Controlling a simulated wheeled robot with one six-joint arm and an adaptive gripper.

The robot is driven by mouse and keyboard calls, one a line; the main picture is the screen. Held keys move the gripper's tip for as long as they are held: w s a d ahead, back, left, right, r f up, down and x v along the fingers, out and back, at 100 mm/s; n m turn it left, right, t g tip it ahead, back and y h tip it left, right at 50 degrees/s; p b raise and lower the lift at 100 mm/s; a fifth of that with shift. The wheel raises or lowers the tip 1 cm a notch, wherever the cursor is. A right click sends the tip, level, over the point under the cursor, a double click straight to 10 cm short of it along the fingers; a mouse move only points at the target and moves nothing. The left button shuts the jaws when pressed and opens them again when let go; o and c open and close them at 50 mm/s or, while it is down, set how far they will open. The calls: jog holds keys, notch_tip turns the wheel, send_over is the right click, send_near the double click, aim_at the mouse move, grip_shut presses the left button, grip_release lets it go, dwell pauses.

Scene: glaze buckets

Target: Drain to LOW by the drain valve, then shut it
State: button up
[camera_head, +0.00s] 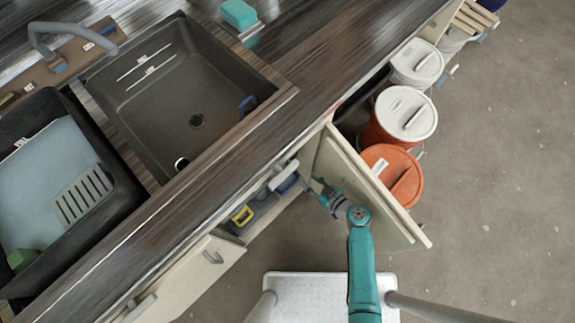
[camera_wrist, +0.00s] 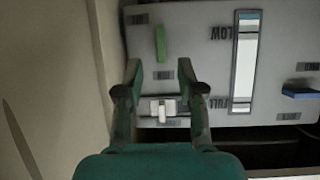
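In the wrist view a pale panel (camera_wrist: 195,65) carries a clear gauge strip (camera_wrist: 245,65); its lettering appears upside down. The LOW label (camera_wrist: 221,33) is near the strip's upper end and the FULL label (camera_wrist: 230,104) near its lower end. A darker bluish band fills the strip's top end, near LOW; its exact edge is unclear. A green handle (camera_wrist: 160,43), a blue handle (camera_wrist: 300,91) and a white handle (camera_wrist: 162,109) sit on the panel. Which is the drain valve is not readable. My gripper (camera_wrist: 161,75) is open, with the white handle between its fingers; contact is unclear.
In the head view my gripper (camera_head: 317,188) reaches into the cabinet beside its open door (camera_head: 360,187). A yellow item (camera_head: 242,215) stands inside. The sink (camera_head: 190,85) and counter are above. Orange (camera_head: 397,170) and white-lidded (camera_head: 418,62) buckets stand beyond the door.

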jog(key=w+a+f+n+y, duration=0.1)
jog(key=w+a+f, duration=0.1)
jog(key=w+a, duration=0.4)
jog(key=shift+w+a, duration=0.4)
jog(key=shift+w, duration=0.4)
grip_shut()
